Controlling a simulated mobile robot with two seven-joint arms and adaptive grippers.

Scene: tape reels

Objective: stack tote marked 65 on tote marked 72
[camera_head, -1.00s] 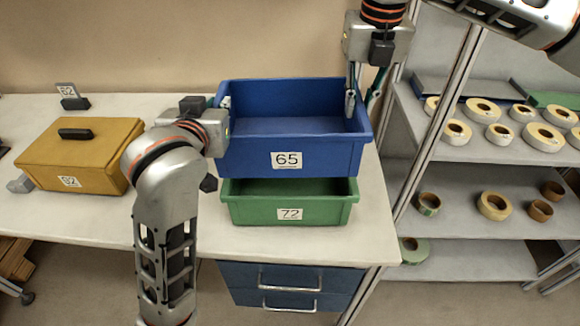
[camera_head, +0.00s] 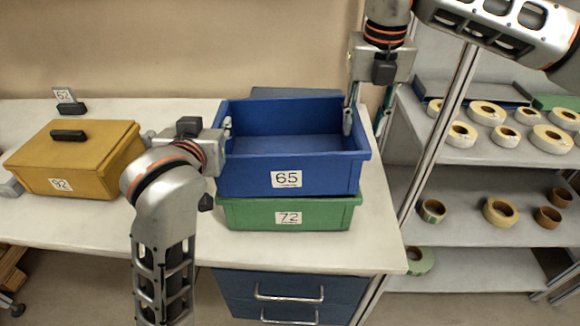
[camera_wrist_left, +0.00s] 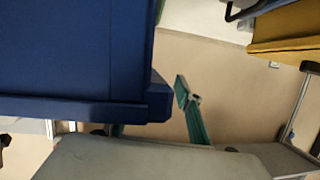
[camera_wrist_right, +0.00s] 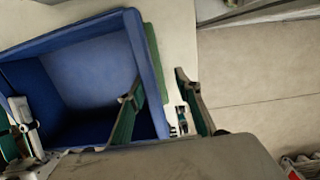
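The blue tote marked 65 (camera_head: 286,180) sits level on top of the green tote marked 72 (camera_head: 290,214), its base covering the green tote's opening. My left gripper (camera_head: 221,128) is at the blue tote's left wall, one fingertip inside. In the left wrist view its outer finger stands apart from the blue wall; the other finger is hidden. My right gripper (camera_head: 356,116) straddles the right wall. In the right wrist view its fingers (camera_wrist_right: 160,90) are spread, one inside the tote and one outside with a gap to the wall.
A yellow case marked 92 (camera_head: 75,160) lies left on the white table (camera_head: 150,235), near a small sign (camera_head: 66,98). A grey-blue flat object (camera_head: 294,92) is behind the totes. A shelf rack (camera_head: 480,240) with several tape rolls stands at right; its post is close to my right arm.

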